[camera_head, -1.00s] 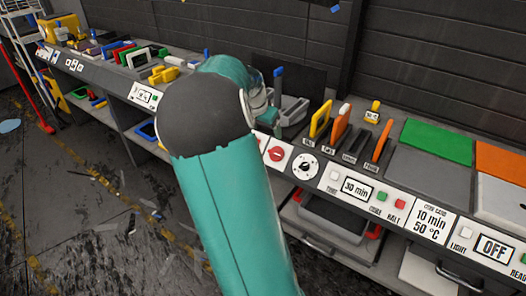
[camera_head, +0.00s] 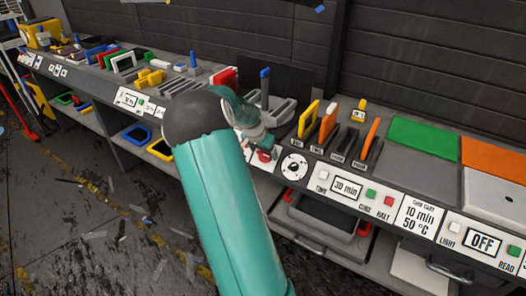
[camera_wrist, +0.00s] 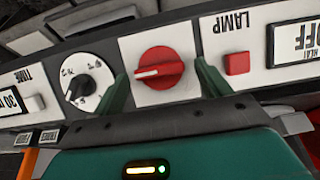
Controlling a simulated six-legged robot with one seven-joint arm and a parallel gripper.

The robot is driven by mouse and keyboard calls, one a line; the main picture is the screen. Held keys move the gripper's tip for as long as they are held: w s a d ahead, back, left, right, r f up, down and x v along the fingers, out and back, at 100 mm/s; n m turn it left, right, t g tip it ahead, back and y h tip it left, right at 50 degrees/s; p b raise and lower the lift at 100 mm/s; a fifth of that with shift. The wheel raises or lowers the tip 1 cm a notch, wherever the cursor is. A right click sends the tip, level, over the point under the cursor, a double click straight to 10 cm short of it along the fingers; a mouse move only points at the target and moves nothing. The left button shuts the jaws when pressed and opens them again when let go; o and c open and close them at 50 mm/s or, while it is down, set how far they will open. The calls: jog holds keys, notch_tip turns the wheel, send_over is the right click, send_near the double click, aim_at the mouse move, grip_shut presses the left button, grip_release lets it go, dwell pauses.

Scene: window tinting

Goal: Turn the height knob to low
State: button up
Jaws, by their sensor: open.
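A red knob (camera_wrist: 160,68) with a white pointer mark sits on a white panel plate; in the wrist view, which is upside down, the mark points left. My gripper (camera_wrist: 163,82) is open, with one green finger on each side of this knob; I cannot tell if they touch it. In the head view my gripper (camera_head: 262,148) is at the front panel, partly covering the red knob (camera_head: 264,156). A black knob on a round white dial (camera_wrist: 82,82) is beside it, also in the head view (camera_head: 295,167). No readable label says height.
A red square button (camera_wrist: 237,63) marked LAMP is close to one finger. A TIME display (camera_head: 346,187) and several small buttons line the panel. Upright coloured tools (camera_head: 308,119) stand in slots above it. Open drawers lie below.

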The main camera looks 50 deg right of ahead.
jog(key=c, duration=1)
